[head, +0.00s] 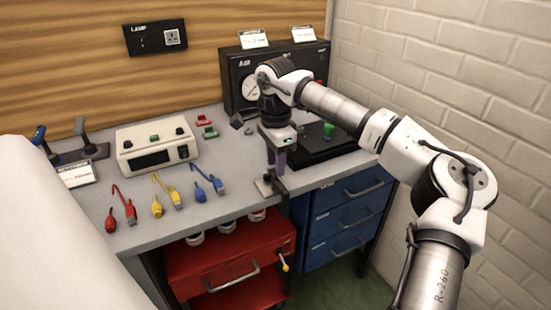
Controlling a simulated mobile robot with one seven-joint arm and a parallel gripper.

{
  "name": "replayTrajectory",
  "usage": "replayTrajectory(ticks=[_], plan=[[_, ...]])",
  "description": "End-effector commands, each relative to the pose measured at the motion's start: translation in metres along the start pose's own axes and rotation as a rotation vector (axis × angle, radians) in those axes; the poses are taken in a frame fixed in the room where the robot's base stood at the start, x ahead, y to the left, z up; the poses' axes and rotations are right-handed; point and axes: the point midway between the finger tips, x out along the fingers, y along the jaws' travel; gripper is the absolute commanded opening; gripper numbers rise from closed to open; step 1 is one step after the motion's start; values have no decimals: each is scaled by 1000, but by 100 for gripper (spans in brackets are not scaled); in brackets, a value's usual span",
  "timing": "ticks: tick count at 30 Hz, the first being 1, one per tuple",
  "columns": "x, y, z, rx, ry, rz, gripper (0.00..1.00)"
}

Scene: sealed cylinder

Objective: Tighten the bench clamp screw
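The bench clamp (279,188) is a small dark piece at the front edge of the grey bench, beside a pale metal plate (263,187). Its screw cannot be made out clearly. My gripper (277,168) points straight down right above the clamp, with two purple fingers. The fingertips end close to the clamp's top; whether they touch it cannot be told. The fingers look close together, and any gap or anything between them is too small to make out.
A black panel with a gauge (249,87) stands at the back, and a dark board with a green knob (329,130) lies right of my gripper. A cream meter box (157,146) and coloured leads (207,182) lie left. Red drawers (222,258) and blue drawers (345,215) are below.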

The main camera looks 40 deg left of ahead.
Motion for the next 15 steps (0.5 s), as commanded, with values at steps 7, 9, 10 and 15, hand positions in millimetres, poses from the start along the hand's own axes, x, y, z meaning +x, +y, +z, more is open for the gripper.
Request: replayTrajectory(ticks=[7, 9, 10, 15], plan=[[2, 0, 0, 0, 0, 0, 35], [2, 0, 0, 0, 0, 0, 29], [2, 0, 0, 0, 0, 0, 25], [1, 0, 0, 0, 0, 0, 3]])
